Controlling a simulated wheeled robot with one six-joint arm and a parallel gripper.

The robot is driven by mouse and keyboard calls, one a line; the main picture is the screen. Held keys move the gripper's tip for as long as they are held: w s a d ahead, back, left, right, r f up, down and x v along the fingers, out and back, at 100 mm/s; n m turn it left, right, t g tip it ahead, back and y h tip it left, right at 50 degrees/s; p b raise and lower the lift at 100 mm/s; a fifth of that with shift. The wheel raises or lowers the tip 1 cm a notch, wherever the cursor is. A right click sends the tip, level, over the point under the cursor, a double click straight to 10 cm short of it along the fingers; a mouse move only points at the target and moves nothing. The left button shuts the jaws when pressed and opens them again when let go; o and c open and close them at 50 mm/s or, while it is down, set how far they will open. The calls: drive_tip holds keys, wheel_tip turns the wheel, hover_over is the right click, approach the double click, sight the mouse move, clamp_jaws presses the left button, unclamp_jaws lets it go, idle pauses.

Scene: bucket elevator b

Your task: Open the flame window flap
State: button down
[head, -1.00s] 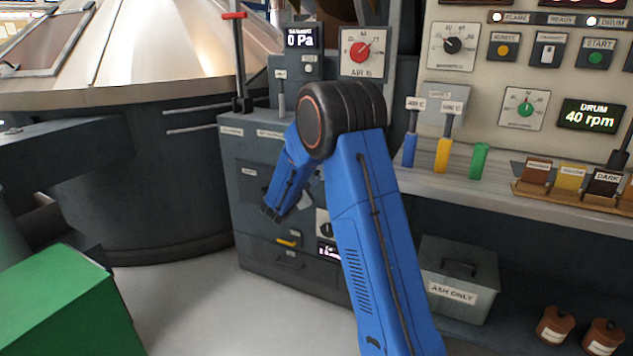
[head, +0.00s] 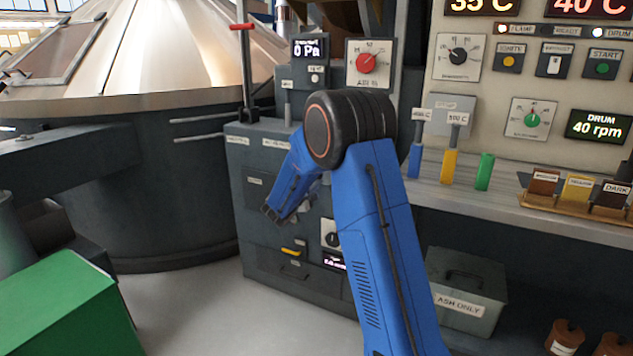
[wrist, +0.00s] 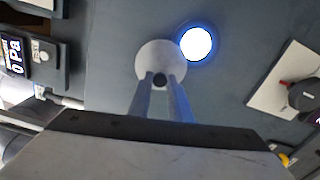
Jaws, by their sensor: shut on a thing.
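In the wrist view my gripper (wrist: 160,88) is shut on the small dark knob (wrist: 160,79) of a round pale grey flap (wrist: 158,55). The flame window (wrist: 196,44) is a round opening glowing blue-white just right of the flap. The flap sits beside the window, and at most its edge overlaps it. In the head view my blue arm reaches to the front of the dark grey cabinet (head: 262,160), and it hides the flap, the window and my fingers.
A red dial (head: 368,62) and the 0 Pa display (head: 309,48) stand above the cabinet. Coloured levers (head: 449,167) line the shelf at right. A green box (head: 65,315) is at lower left, and an ash bin (head: 465,290) sits under the shelf.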

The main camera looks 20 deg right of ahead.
drive_tip(key=c, duration=1.6)
unclamp_jaws()
drive_tip(key=shift+c, duration=0.2)
drive_tip(key=v, duration=1.7)
drive_tip(key=shift+s+a, duration=0.2)
